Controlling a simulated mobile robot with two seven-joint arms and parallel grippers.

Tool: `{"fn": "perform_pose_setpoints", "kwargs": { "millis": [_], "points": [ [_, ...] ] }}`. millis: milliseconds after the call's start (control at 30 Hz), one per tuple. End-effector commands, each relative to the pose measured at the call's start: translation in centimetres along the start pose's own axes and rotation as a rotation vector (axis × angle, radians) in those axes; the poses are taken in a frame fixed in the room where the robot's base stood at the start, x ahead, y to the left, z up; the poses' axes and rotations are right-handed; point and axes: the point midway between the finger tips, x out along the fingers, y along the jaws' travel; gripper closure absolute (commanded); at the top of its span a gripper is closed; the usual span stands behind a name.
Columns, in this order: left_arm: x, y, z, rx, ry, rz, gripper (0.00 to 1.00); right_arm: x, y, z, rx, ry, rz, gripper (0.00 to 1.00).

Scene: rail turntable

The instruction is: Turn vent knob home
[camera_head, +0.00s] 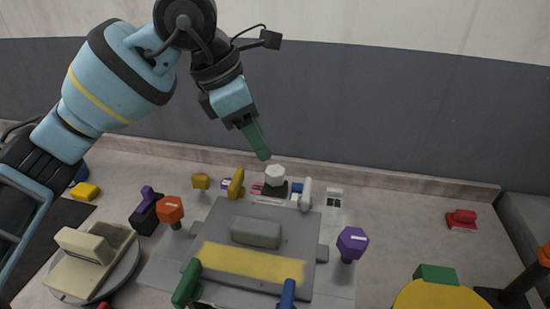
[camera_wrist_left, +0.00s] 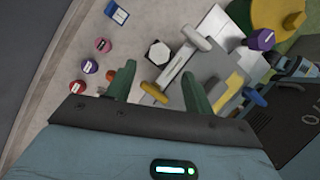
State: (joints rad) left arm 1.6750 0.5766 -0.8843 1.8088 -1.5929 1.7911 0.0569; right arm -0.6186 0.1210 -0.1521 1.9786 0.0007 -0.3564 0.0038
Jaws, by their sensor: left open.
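A white faceted knob (camera_head: 275,174) stands on a dark base behind the grey central block. It also shows in the left wrist view (camera_wrist_left: 159,53), just beyond my fingers. No readable label tells me whether it is the vent knob. An orange knob (camera_head: 170,209) and a purple knob (camera_head: 352,243) stand left and right of the block. My left gripper (camera_head: 263,156) points down just above and behind the white knob. In the left wrist view its green fingers (camera_wrist_left: 158,72) are apart, with nothing between the tips. My right gripper does not show.
The grey block (camera_head: 257,210) carries a yellow band. A white lever (camera_head: 305,194) and a yellow lever (camera_head: 236,184) flank the white knob closely. A round turntable (camera_head: 127,265) is at left. A red button (camera_head: 461,219) sits at right, with clear tabletop around it.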

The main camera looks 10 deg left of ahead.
Motion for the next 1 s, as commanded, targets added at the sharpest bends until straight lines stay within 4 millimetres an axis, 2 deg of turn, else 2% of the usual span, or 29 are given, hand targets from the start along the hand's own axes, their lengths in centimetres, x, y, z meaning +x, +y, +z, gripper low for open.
{"fn": "perform_pose_setpoints", "kwargs": {
  "millis": [533,700,933,1000],
  "points": [
    [6.8,-0.1,0.0,0.0,0.001,-0.003,0.47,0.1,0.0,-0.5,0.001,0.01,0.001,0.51],
    [7.6,0.0,0.0,0.0,0.001,-0.001,0.47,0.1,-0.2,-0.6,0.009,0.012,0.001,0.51],
    [7.7,0.0,0.0,0.0,0.001,0.0,0.47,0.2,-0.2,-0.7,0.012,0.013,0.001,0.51],
    [7.7,0.0,0.0,0.0,0.001,-0.001,0.54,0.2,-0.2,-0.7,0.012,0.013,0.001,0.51]
  ]
}}
